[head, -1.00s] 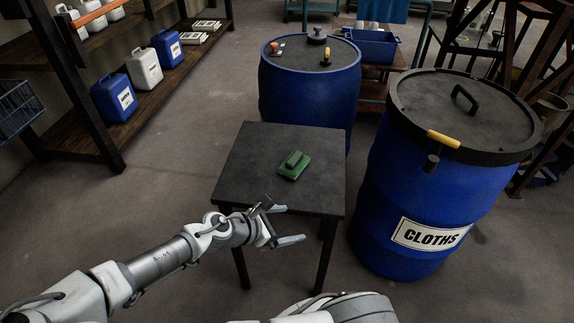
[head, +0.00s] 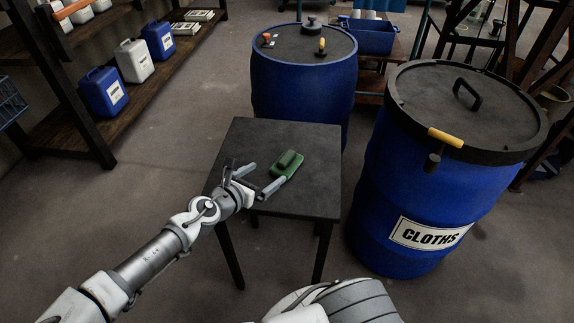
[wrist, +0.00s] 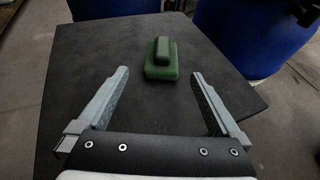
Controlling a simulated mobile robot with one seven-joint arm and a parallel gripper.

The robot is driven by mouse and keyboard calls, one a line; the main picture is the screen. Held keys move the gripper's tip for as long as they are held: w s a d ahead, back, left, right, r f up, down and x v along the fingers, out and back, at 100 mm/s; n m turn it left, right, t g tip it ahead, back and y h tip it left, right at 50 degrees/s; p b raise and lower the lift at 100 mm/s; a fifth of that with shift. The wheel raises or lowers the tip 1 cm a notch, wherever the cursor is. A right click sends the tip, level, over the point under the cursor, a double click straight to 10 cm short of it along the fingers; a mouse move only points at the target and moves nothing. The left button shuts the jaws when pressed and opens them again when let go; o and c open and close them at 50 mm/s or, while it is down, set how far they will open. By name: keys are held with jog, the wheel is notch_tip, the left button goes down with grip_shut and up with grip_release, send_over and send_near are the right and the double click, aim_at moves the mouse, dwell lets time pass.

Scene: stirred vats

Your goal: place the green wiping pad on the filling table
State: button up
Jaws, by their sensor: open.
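The green wiping pad (head: 287,163), a block with a raised grip on top, lies on the dark square table (head: 305,201). In the wrist view the pad (wrist: 161,62) sits just beyond the fingertips, roughly midway between them. The table top (wrist: 85,65) fills most of that view. My gripper (head: 262,178) is open and empty, low over the table's left part, with its fingers pointing toward the pad. In the head view one fingertip overlaps or nearly meets the pad's near edge; I cannot tell whether they touch.
A blue barrel labelled CLOTHS (head: 400,195) with a dark lid stands right of the table. Another blue barrel (head: 300,90) stands behind it. Shelves with jugs (head: 104,92) line the left. The floor (head: 190,130) left of the table is clear.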

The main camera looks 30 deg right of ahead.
aim_at(287, 160)
jog(key=b+x, duration=0.1)
jog(key=x, duration=0.5)
jog(key=shift+w+d+f+b, duration=0.15)
jog(key=shift+d+b, duration=0.05)
jog(key=shift+b, duration=0.15)
jog(key=shift+s+b+x, duration=0.2)
jog(key=shift+b+x, duration=0.8)
jog(key=shift+x, duration=1.2)
jog(key=shift+w+d+f, duration=0.2)
jog(key=shift+w+d, duration=0.15)
jog(key=shift+d, duration=0.2)
jog(key=c, duration=1.4)
jog(key=shift+r, duration=0.15)
